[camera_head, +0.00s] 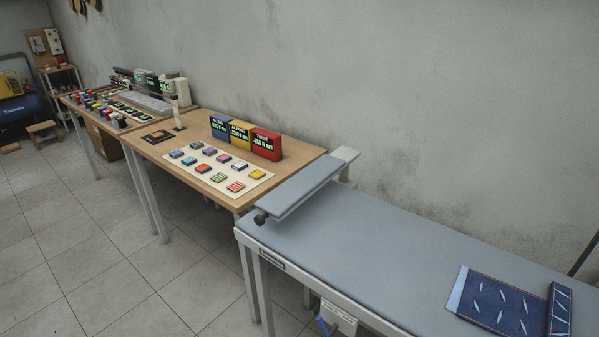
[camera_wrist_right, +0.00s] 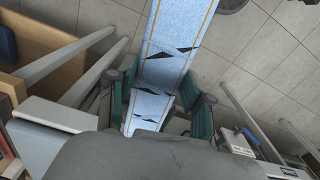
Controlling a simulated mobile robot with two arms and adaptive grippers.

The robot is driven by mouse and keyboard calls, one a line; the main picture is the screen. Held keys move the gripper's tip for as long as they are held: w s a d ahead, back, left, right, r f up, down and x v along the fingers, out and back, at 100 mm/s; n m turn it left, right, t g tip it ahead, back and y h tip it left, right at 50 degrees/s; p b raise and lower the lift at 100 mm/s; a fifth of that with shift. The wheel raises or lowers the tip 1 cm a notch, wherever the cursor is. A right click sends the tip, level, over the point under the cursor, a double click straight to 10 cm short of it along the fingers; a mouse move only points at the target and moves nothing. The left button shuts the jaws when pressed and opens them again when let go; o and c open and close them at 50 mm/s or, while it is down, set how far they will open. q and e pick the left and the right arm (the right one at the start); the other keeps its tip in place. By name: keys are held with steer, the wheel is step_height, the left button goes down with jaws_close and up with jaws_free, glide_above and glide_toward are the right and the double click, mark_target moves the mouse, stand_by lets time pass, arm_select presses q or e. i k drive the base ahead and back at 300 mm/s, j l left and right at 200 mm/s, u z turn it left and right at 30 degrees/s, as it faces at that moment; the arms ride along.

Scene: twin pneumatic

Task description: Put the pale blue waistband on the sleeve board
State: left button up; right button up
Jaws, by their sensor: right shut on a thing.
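The pale blue waistband (camera_wrist_right: 178,32) is a long pale blue strip with orange stitch lines and dark angular marks. It fills the top middle of the right wrist view and runs down between my fingers. My right gripper (camera_wrist_right: 162,98), with teal finger pads, is shut on it. The strip hangs above the tiled floor in that view. The sleeve board (camera_head: 300,190) is a narrow grey padded board on the far left end of the ironing table (camera_head: 370,240). It looks bare. Neither gripper shows in the head view, and my left gripper is not in view.
Dark blue folded denim pieces (camera_head: 500,303) lie on the table at the right. A wooden table (camera_head: 190,145) with coloured blocks and blue, yellow and red display boxes (camera_head: 267,144) stands beside the sleeve board. The table's middle is clear. A wall runs behind.

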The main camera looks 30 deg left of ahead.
mark_target(306, 178)
steer(key=i+j+z, duration=0.1)
steer(key=j+z, duration=0.15)
steer(key=j, duration=1.35)
steer(key=k+j+z, duration=0.1)
steer(key=j+z, duration=0.2)
steer(key=j, duration=1.3)
